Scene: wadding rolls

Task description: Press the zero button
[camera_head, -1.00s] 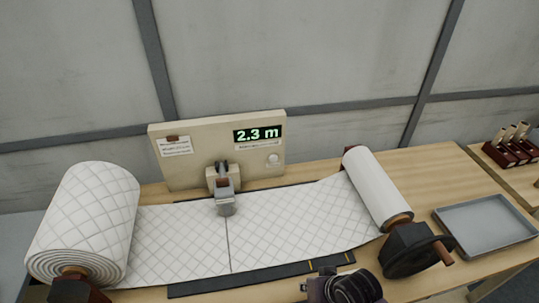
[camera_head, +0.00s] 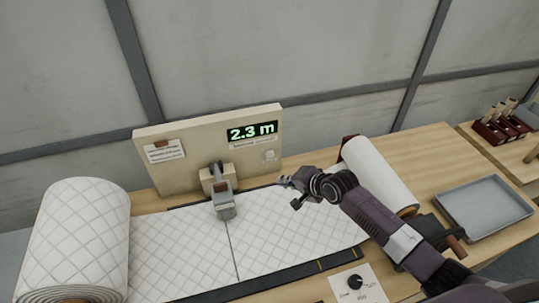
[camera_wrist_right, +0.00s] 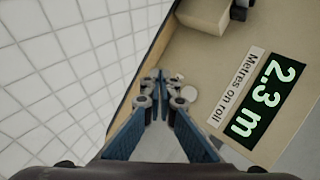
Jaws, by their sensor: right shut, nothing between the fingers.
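The round pale button (camera_head: 269,155) sits on the beige panel (camera_head: 190,182), below the lit display (camera_head: 252,131) reading "2.3 m". In the right wrist view the button (camera_wrist_right: 189,93) shows just right of my fingertips, below the "Metres on roll" label (camera_wrist_right: 236,88). My right gripper (camera_head: 285,183) is shut and empty. In the head view it is over the quilted wadding, in front of the panel and a little right of and below the button. Its fingertips also show in the right wrist view (camera_wrist_right: 160,82); I cannot tell if they touch anything. My left gripper is out of view.
Quilted wadding (camera_head: 290,230) runs across the table from a large roll (camera_head: 75,235) at left to a smaller roll (camera_head: 378,175) at right. A grey clamp-like part (camera_head: 222,198) stands before the panel. A grey tray (camera_head: 485,208) is at right. A dial (camera_head: 355,282) is at front.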

